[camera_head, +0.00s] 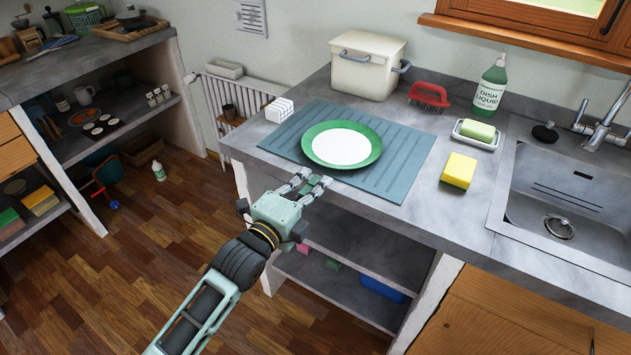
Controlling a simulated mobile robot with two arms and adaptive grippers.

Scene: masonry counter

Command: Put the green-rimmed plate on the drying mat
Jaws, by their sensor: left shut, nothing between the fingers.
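The green-rimmed plate (341,146) has a white middle and lies flat on the blue-grey drying mat (400,172), toward the mat's left part. My left gripper (318,184) is shut and empty. Its fingertips are near the front edge of the mat, just in front of the plate's near rim. I cannot tell whether they touch the mat or the counter edge. My right gripper does not show.
A white block (279,110) stands by the mat's left corner. Behind are a cream bin (364,72) and a red brush (429,96). A yellow sponge (458,170), a soap dish (475,134) and dish liquid (490,88) stand right, before the sink (570,195).

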